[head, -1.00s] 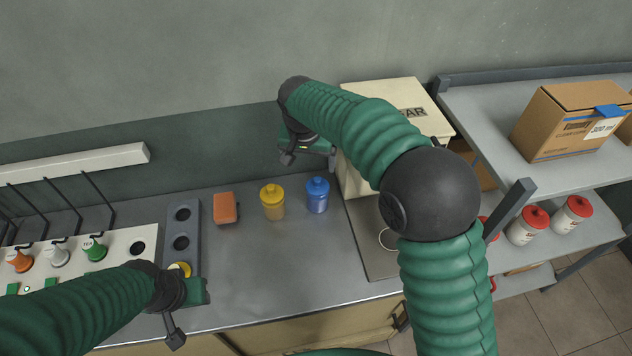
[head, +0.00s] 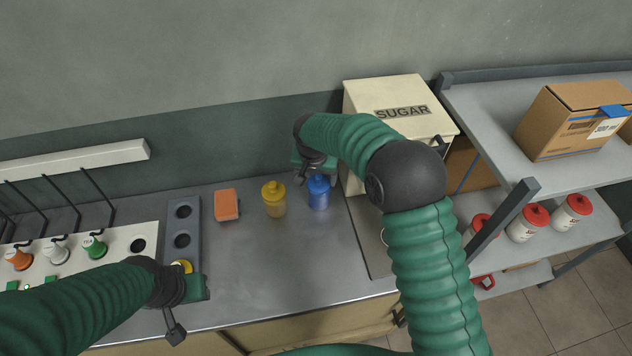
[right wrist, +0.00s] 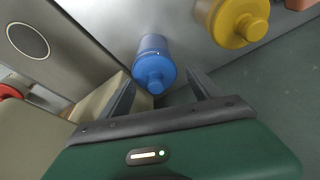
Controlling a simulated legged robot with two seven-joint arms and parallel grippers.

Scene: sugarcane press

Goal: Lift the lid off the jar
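A blue jar with a blue knobbed lid (head: 318,188) stands upright on the steel counter; it also shows in the right wrist view (right wrist: 154,62). A jar with a yellow lid (head: 273,192) stands to its left, lid on, and appears in the right wrist view (right wrist: 235,20). My right gripper (head: 308,180) is just behind and left of the blue lid. In the right wrist view its two fingers (right wrist: 160,88) are spread, with the blue lid ahead between them, apparently untouched. My left gripper (head: 190,290) is low at the left; its fingers are largely hidden.
An orange sponge (head: 226,205) lies left of the jars. A cream SUGAR box (head: 390,95) stands close right of the right gripper. The front middle counter is clear.

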